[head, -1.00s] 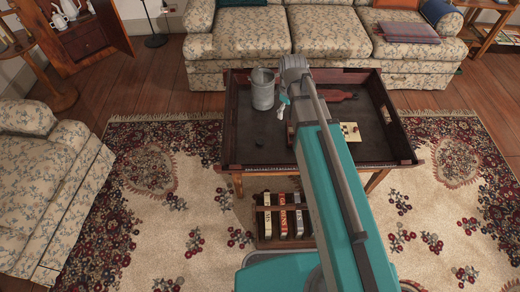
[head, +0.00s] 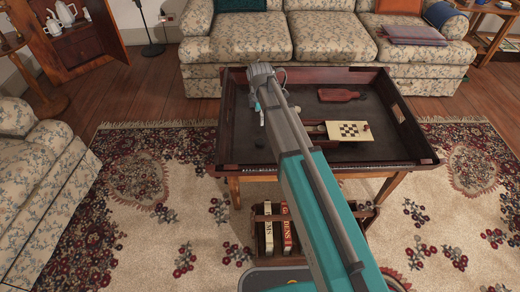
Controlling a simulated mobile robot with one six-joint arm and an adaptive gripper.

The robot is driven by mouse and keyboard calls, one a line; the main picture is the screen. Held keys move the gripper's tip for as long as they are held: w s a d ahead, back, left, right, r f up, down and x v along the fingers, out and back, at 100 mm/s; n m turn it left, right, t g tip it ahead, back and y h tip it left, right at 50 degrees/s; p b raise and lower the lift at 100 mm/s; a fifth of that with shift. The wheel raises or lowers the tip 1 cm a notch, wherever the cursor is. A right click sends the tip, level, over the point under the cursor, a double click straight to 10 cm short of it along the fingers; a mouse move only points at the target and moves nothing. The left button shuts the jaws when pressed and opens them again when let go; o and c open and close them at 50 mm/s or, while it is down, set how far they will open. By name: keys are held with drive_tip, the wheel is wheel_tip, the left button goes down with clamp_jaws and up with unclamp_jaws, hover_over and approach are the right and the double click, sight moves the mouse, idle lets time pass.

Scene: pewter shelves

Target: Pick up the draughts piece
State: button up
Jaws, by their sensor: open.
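A small dark round object (head: 260,142), likely the draughts piece, lies on the dark tray-top table (head: 232,158) near its front left. It is too small to make out in detail. My gripper (head: 261,117) hangs over the left part of the table, a little behind the dark object in the picture. It is partly hidden by my arm. It is open, and I see nothing held in it. I cannot tell its exact height above the table.
The table has raised walls. Books (head: 287,228) stand in a holder below its front.

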drive_tip(key=shift+w+a+f+n, duration=0.25)
drive_tip(key=shift+a+f+n, duration=0.05)
drive_tip(key=shift+f, duration=0.15)
drive_tip(key=shift+f+b, duration=0.15)
drive_tip(key=shift+b, duration=0.2)
drive_tip(key=b, duration=0.8)
hover_over(259, 142)
wheel_tip(259, 142, down, 8)
drive_tip(key=shift+a+f, duration=0.1)
drive_tip(key=shift+f, duration=0.1)
drive_tip(key=shift+w+f+b, duration=0.1)
drive_tip(key=shift+f+b, duration=2.45)
drive_tip(key=shift+b, duration=0.2)
drive_tip(key=c, duration=0.9)
